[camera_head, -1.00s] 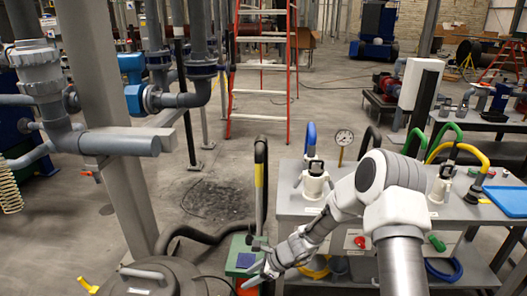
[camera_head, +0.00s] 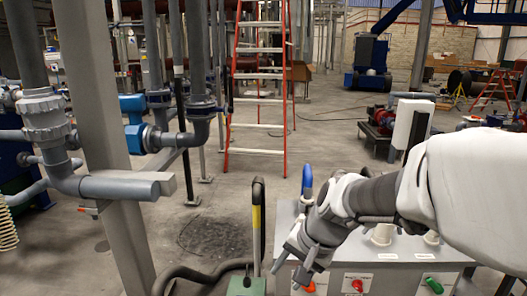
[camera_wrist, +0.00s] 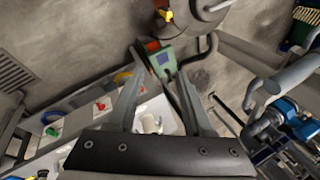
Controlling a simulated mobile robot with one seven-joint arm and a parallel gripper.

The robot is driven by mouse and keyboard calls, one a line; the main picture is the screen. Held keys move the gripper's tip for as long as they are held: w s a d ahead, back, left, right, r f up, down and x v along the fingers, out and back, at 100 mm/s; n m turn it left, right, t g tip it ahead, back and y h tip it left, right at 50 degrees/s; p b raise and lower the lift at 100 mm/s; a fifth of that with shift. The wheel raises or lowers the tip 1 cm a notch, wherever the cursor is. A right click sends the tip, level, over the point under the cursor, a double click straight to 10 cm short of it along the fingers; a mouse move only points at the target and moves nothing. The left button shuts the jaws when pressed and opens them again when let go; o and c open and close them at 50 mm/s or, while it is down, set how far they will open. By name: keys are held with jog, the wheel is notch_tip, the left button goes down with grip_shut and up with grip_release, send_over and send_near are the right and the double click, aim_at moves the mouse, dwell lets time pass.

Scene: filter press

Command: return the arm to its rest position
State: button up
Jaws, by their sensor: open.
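My gripper (camera_head: 290,262) is at the lower middle of the head view, jaws apart, with nothing seen between them. It hangs in front of the left end of the grey bench (camera_head: 405,250). My arm stretches from the right edge of the head view and covers much of the bench top. In the wrist view the two fingers of my gripper (camera_wrist: 158,76) are spread, with the bench (camera_wrist: 80,125) below and to the left. A green box (camera_wrist: 165,60) shows past the fingertips, apart from them as far as I can tell.
A blue hose (camera_head: 307,178) and a white fitting (camera_head: 385,234) stand on the bench. Red (camera_head: 358,285) and green (camera_head: 434,285) handles are on its front. A grey column (camera_head: 105,150) with pipes stands left. An orange ladder (camera_head: 258,90) stands behind. Open floor lies between.

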jog(key=s+d+r+n+t+h+p, duration=0.1)
jog(key=s+d+r+n+p, duration=0.1)
jog(key=s, duration=0.5)
jog(key=s+d+r+n+t+h+p, duration=0.1)
jog(key=s+d+r+n+h, duration=0.1)
jog(key=s+d+r, duration=0.5)
jog(key=shift+s+r+n+h+p, duration=0.35)
jog(key=shift+r+n, duration=0.55)
jog(key=shift+r, duration=0.4)
